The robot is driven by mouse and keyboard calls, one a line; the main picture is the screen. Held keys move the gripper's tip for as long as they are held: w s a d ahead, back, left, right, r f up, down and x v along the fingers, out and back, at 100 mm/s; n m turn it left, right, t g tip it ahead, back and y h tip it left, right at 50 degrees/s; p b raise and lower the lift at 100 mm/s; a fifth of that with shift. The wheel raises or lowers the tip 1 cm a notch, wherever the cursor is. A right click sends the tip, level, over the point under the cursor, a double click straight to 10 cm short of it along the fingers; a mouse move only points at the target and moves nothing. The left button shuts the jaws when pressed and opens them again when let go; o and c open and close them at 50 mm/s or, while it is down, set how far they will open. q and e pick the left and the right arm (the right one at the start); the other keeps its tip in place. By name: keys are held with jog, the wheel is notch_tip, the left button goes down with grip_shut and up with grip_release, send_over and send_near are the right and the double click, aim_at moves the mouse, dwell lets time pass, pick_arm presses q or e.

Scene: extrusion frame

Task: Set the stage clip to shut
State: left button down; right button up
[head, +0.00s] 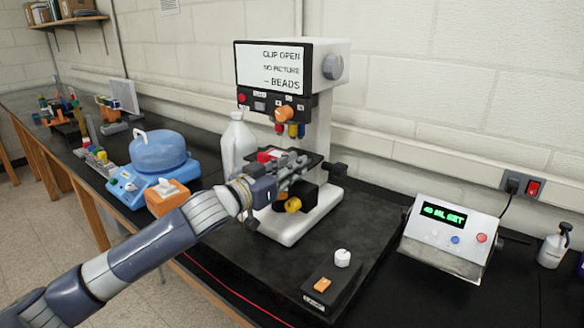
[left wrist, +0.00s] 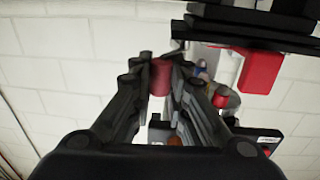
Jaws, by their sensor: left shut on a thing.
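The microscope (head: 319,140) stands on a black mat, and its screen (head: 271,68) reads "CLIP OPEN", "NO PICTURE", "BEADS". My left gripper (head: 295,165) reaches in at its black stage (head: 311,158). In the left wrist view the fingers (left wrist: 160,75) are shut on a dark red knob (left wrist: 160,78), which looks like the stage clip's handle. A bright red block (head: 268,155) sits at the stage's left side; a red block also shows in the left wrist view (left wrist: 262,70). The fingers hide much of the clip in the head view. My right gripper is out of view.
Coloured objectives (head: 291,130) hang just above the stage. A yellow knob (head: 293,205) is below my gripper. A white bottle (head: 238,143) and a blue lidded device (head: 158,155) stand left. A control box (head: 450,236) stands right; a small switch box (head: 331,285) is in front.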

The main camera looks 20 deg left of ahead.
pick_arm(q)
jog(key=shift+d+f+n+t+y+b, duration=0.1)
jog(key=shift+d+n+t+y+b, duration=0.2)
jog(key=shift+n+y+b, duration=0.35)
jog(key=shift+d+f+n+t+y+b, duration=0.1)
jog(key=shift+d+n+t+y+b, duration=0.25)
jog(key=shift+y, duration=0.5)
jog(key=n+y+b, duration=0.1)
jog(key=n+y, duration=0.1)
jog(key=y, duration=0.1)
jog(key=w+d+n+g+y+b, duration=0.1)
jog(key=n+y+b, duration=0.1)
jog(key=n+y, duration=0.1)
jog(key=w+d+n+y+b, duration=0.1)
jog(key=n+y, duration=0.1)
jog(key=y, duration=0.3)
jog(key=shift+f+n+g, duration=0.1)
jog(key=shift+n+g, duration=0.15)
jog(key=shift+n, duration=0.05)
jog(key=shift+w+d+n+g+y+b, duration=0.1)
jog(key=shift+w+n+g+y+b, duration=0.1)
jog(key=shift+n+g+y+b, duration=0.55)
jog(key=shift+w+n+g+y+b, duration=0.2)
jog(key=shift+n+y+b, duration=0.2)
jog(key=shift+y, duration=0.65)
jog(key=shift+r, duration=0.2)
jog(key=c, duration=1.5)
grip_release()
jog(key=shift+w, duration=0.1)
jog(key=shift+c, duration=0.2)
